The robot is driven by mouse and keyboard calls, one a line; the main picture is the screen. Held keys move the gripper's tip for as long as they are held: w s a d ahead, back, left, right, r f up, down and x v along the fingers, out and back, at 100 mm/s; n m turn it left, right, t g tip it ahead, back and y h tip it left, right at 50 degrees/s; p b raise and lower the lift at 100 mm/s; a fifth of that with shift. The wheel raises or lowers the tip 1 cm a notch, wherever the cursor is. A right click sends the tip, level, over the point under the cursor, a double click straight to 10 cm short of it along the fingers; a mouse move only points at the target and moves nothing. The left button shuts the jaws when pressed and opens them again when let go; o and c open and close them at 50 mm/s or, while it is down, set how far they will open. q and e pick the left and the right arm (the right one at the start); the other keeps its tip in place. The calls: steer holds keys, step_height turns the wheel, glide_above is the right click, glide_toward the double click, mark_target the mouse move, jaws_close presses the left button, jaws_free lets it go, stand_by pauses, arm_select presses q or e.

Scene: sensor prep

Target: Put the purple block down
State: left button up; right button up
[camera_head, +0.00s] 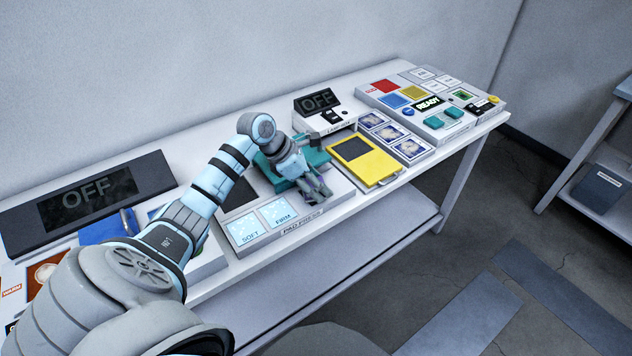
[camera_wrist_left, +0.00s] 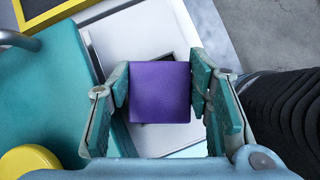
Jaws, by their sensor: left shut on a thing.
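The purple block (camera_wrist_left: 160,92) is between the two fingers of my left gripper (camera_wrist_left: 162,98) in the left wrist view, with pads against its left and right sides. In the head view my left gripper (camera_head: 318,190) points down over the front of the pad press (camera_head: 300,228); the block is mostly hidden there by the fingers. Below the block in the wrist view is a pale surface with a dark-edged patch partly covered by the block. I cannot tell whether the block touches it. My right gripper is not in view.
A teal press part (camera_head: 268,172) stands close beside the gripper. The SOFT (camera_head: 248,231) and FIRM (camera_head: 279,213) pads lie left of it. A yellow-framed tray (camera_head: 380,172) lies to the right. A display reading OFF (camera_head: 85,203) stands at the back left.

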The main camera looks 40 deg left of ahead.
arm_select(q)
steer(key=o, duration=1.2)
steer(key=shift+w+f, duration=0.2)
steer(key=shift+o, duration=0.4)
steer(key=shift+w, duration=0.1)
steer(key=shift+r+p, duration=0.35)
steer(key=shift+s+a+r, duration=0.15)
steer(key=shift+s+r, duration=0.05)
steer(key=shift+r, duration=0.15)
steer(key=v, duration=1.1)
steer(key=shift+p, duration=0.3)
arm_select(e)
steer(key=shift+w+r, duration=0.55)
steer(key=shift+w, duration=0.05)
arm_select(q)
steer(key=shift+s+r, duration=0.1)
